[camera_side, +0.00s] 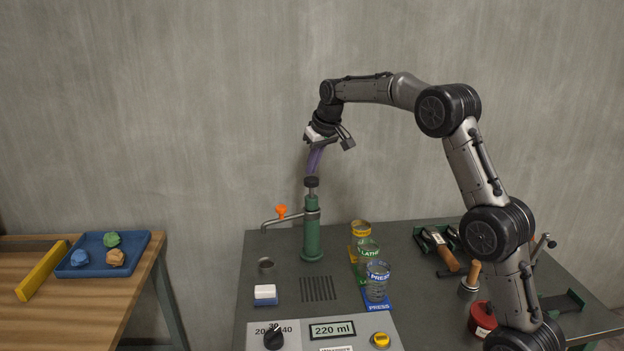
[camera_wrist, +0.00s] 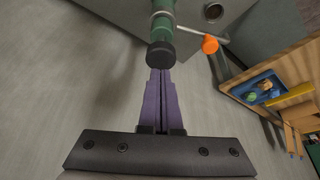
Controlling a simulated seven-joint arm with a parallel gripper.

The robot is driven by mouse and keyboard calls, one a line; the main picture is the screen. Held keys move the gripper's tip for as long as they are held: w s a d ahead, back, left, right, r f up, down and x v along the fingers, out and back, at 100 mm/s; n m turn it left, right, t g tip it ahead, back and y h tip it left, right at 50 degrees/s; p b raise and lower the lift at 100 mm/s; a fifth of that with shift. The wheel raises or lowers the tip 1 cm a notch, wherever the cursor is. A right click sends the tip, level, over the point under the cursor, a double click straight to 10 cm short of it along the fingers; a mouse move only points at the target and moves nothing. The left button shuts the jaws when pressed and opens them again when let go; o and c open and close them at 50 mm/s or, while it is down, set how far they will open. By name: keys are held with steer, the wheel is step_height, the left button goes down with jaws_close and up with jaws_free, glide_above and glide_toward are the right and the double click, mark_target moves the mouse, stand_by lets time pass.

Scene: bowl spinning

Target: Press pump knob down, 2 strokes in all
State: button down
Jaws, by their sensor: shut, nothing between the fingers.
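The pump is a green upright cylinder (camera_side: 312,238) on the grey table, with a black knob (camera_side: 311,182) on top of its rod and a thin spout to the left. The knob also shows in the wrist view (camera_wrist: 160,55), hiding part of the pump body behind it. My gripper (camera_side: 312,170) is shut and empty, with its purple fingers pointing down just above the knob. In the wrist view the fingertips (camera_wrist: 160,73) reach the knob's near edge. I cannot tell whether they touch it.
An orange piece (camera_side: 281,211) sits by the spout, above a small metal cup (camera_side: 265,265). Labelled jars (camera_side: 377,281) stand right of the pump. A panel reading 220 ml (camera_side: 332,330) is in front. A blue tray (camera_side: 134,240) lies on the wooden table at left.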

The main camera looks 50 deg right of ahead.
mark_target(312, 180)
steer(key=shift+r, duration=0.15)
stand_by(0.3)
steer(key=shift+r, duration=2.9)
